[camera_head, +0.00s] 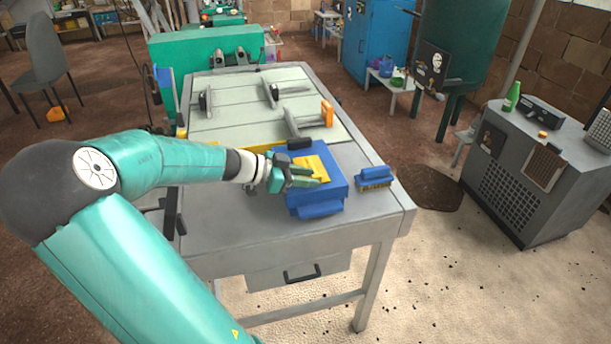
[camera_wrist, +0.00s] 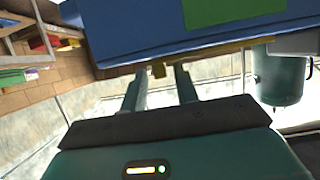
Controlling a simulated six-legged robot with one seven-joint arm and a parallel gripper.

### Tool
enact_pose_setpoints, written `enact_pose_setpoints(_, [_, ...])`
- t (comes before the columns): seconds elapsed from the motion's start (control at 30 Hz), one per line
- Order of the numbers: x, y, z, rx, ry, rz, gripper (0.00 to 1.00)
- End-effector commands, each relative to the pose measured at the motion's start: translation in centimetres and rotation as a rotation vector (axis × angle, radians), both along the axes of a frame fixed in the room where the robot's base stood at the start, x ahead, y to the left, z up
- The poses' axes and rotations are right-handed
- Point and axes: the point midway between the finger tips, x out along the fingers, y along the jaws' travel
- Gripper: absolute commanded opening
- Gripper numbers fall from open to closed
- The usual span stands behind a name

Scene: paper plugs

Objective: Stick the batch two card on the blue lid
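A blue box with a blue lid (camera_head: 338,172) stands near the front of the grey workbench. A yellow card (camera_head: 312,170) shows over the lid; no writing on it can be read. My gripper (camera_head: 303,177) reaches in from the left, with its fingers over the card and partly hiding it. A yellow strip (camera_wrist: 230,46) runs along the edge of a large blue body with a green panel (camera_wrist: 225,10). Whether the fingers touch the tab is unclear.
A blue block with a yellow lower side (camera_head: 375,179) lies right of the box. A small black object (camera_head: 300,143) is behind it. Several clamps, one with an orange end (camera_head: 327,114), lie farther back. The bench's front right (camera_head: 375,215) is clear.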

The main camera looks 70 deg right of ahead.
Motion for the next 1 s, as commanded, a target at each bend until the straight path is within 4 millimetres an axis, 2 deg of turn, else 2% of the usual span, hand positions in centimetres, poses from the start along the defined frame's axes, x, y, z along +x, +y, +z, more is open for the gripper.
enact_pose_setpoints(0.3, [0.0,0.0,0.1,-0.002,0.001,0.0,0.39])
enact_pose_setpoints(0.47, [1.0,0.4,0.6,-0.004,0.001,0.003,0.39])
enact_pose_setpoints(1.0, [9.5,5.5,4.7,-0.003,0.001,0.002,0.39])
